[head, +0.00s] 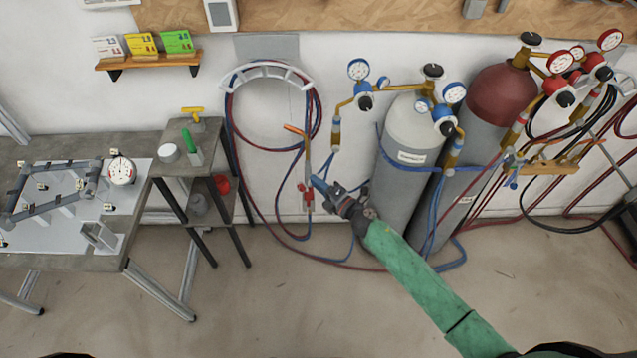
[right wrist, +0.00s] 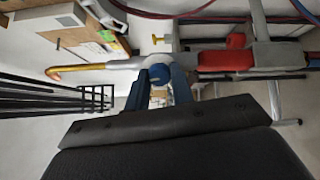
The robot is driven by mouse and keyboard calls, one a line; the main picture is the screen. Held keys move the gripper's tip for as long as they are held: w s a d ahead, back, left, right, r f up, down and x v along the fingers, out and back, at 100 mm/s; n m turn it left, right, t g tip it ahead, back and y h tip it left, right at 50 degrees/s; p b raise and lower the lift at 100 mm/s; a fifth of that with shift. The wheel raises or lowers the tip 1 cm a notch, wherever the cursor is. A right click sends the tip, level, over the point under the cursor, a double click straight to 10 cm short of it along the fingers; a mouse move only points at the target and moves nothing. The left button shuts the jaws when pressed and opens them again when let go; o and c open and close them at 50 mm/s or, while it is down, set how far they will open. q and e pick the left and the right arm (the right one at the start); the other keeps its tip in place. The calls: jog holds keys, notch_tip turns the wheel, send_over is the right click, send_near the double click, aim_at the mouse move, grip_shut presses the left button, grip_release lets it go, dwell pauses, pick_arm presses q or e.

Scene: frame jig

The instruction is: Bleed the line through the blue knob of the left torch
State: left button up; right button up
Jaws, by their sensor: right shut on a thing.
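The left torch (head: 307,160) hangs upright by the wall below the hose hanger, its orange tip at the top and a red part low on its body. In the right wrist view the torch (right wrist: 125,64) lies across the picture. My right gripper (head: 318,183) reaches it from the right. Its two blue fingers (right wrist: 160,82) are shut on the blue knob (right wrist: 160,73), which shows between them. The red knob (right wrist: 238,60) shows to the right, clear of the fingers. In the head view the gripper hides the blue knob. My left gripper is not in view.
Blue and red hoses loop from the white hanger (head: 265,72) to the floor. A small side table (head: 188,137) and a workbench (head: 85,262) stand left.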

jog(key=shift+m, duration=1)
jog(key=o, duration=1)
